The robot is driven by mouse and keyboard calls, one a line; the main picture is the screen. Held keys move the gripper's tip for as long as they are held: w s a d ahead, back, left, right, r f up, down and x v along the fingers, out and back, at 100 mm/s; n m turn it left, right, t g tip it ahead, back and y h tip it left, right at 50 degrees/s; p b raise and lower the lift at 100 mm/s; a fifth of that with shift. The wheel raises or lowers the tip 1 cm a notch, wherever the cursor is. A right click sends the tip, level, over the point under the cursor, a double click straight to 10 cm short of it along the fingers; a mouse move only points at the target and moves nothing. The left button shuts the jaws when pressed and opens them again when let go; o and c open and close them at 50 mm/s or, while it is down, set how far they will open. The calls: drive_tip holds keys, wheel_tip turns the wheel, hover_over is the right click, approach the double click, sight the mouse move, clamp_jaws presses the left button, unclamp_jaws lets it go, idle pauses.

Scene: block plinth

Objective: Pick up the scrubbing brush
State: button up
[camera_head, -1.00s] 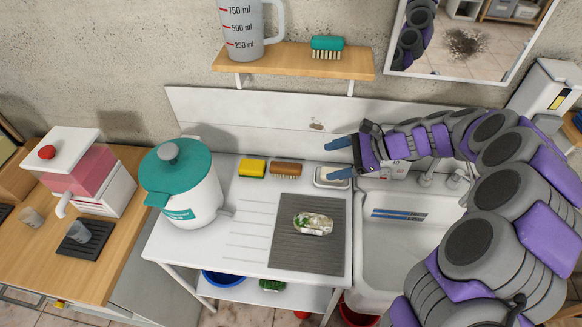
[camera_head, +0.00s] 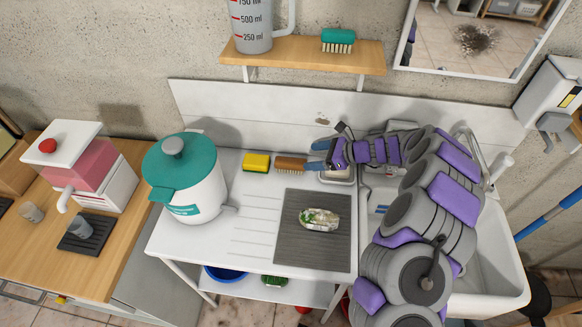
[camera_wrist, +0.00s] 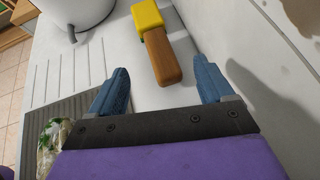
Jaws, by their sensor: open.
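A brush with a brown wooden back and pale bristles (camera_head: 291,165) lies on the white counter near the back wall. It also shows in the wrist view (camera_wrist: 164,60), back upward, with its near end between my fingers' lines. A second brush, with a teal back (camera_head: 338,37), stands bristles down on the wall shelf. A green brush-like thing (camera_head: 274,281) lies on the shelf below the counter. My gripper (camera_head: 316,155) is open and empty, just right of the brown brush. Its two blue fingers (camera_wrist: 160,70) are apart and do not visibly touch the brush.
A yellow sponge (camera_head: 257,162) sits beside the brown brush's far end. A white dish (camera_head: 338,177) is by my gripper. A teal-lidded pot (camera_head: 185,200) stands left. A grey mat (camera_head: 335,250) holds a mottled item (camera_head: 319,220). The wall runs close behind.

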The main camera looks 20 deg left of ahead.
sight(291, 160)
drive_tip(key=x, duration=0.3)
drive_tip(key=shift+a, duration=0.35)
drive_tip(key=shift+d+b, duration=0.35)
drive_tip(key=shift+d, duration=0.35)
drive_tip(key=shift+f, duration=0.35)
drive_tip(key=b+x, duration=0.1)
drive_tip(key=x, duration=0.5)
drive_tip(key=shift+b, duration=0.35)
drive_tip(key=shift+a, duration=0.25)
drive_tip(key=shift+w+d+r, duration=0.1)
drive_tip(key=shift+d+r, duration=0.15)
drive_tip(key=shift+d, duration=0.6)
drive_tip(key=shift+c, duration=1.3)
drive_tip(key=shift+d+r, duration=0.1)
drive_tip(key=shift+d, duration=0.35)
drive_tip(key=c, duration=0.3)
drive_tip(key=shift+x, duration=0.95)
drive_tip(key=c, duration=0.6)
drive_tip(key=shift+d+r, duration=0.3)
drive_tip(key=shift+r, duration=0.25)
drive_tip(key=r+p, duration=0.1)
drive_tip(key=r, duration=0.3)
drive_tip(key=r+p, duration=0.1)
drive_tip(key=r, duration=0.3)
drive_tip(key=shift+a+r+p, duration=0.25)
drive_tip(key=shift+r+p, duration=0.1)
drive_tip(key=shift+d+r, duration=0.15)
drive_tip(key=shift+r, duration=0.25)
